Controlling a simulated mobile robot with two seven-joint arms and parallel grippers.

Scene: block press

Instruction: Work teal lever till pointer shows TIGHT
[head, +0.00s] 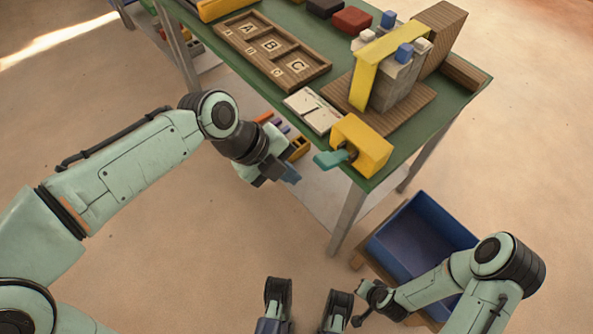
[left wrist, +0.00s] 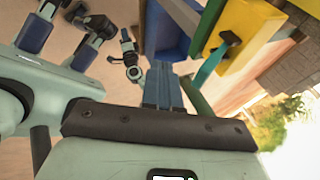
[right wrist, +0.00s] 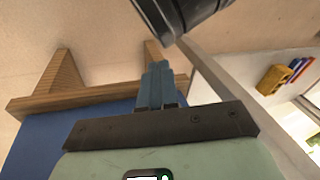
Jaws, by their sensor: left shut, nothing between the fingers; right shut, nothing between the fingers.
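The teal lever (head: 331,158) sticks out to the left from a yellow box (head: 364,145) at the bench's near corner. In the left wrist view the lever (left wrist: 210,66) shows right of my fingers, apart from them. My left gripper (head: 290,175) is shut and empty, just left of the lever and off the bench edge. My right gripper (right wrist: 161,85) is shut and empty, low near the blue bin. The press, with a yellow bar (head: 384,58) over grey and blue blocks, stands behind the box. I cannot make out the pointer or the word TIGHT.
The green bench (head: 205,38) holds a wooden tray (head: 325,72) lettered A, B, C and a pale plate (head: 312,111) beside the press. A red block (head: 352,20) lies at the back.

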